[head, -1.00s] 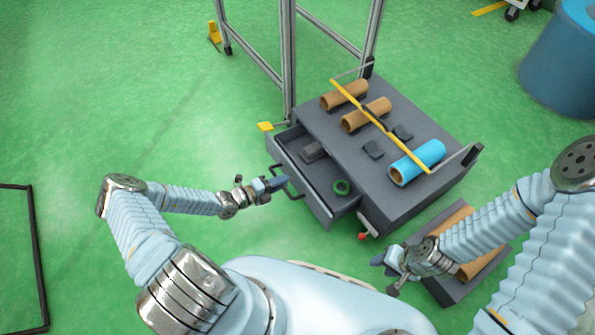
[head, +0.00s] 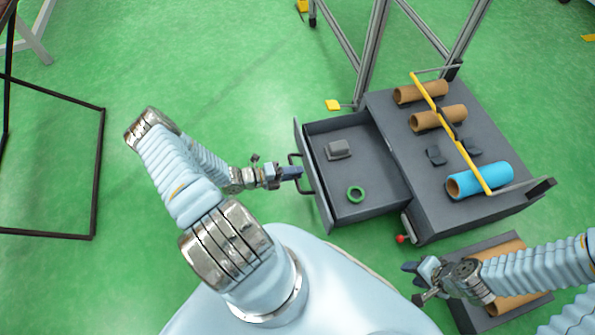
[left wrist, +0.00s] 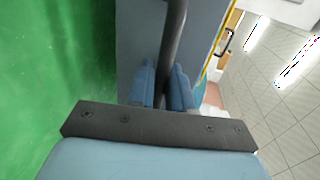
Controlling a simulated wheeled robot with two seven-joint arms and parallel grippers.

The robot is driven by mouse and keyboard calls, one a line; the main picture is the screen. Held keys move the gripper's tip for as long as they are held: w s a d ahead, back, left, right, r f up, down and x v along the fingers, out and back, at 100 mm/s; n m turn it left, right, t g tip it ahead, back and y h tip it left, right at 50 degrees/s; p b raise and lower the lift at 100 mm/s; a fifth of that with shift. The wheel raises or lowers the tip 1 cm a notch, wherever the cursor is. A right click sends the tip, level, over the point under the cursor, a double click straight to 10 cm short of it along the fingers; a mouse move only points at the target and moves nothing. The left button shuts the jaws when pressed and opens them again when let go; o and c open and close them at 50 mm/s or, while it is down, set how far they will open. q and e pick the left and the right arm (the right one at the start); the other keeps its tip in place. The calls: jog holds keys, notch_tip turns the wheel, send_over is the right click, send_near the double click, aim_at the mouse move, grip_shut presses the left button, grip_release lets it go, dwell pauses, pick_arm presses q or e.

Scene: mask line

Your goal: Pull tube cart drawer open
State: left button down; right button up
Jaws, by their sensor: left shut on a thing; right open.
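The tube cart (head: 405,180) is a dark grey box with its drawer (head: 378,165) pulled well out toward the left. My left gripper (head: 297,172) is shut on the black drawer handle (head: 293,158) at the drawer's front. In the left wrist view the handle bar (left wrist: 174,45) runs between the two blue fingers (left wrist: 163,88). My right gripper (head: 413,280) is open and empty, low in front of the cart, beside a small tray.
On the cart top lie two brown tubes (head: 437,118), a blue tube (head: 480,181) and a yellow bar (head: 452,135). A red knob (head: 400,239) sticks out near the cart's lower corner. A metal frame (head: 370,55) stands behind.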

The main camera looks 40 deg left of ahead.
pick_arm(q)
jog(key=c, duration=1.2)
grip_release()
jog(key=shift+c, duration=0.2)
jog(key=v, duration=1.3)
jog(key=shift+s+a, duration=0.15)
jog(key=shift+s, duration=0.2)
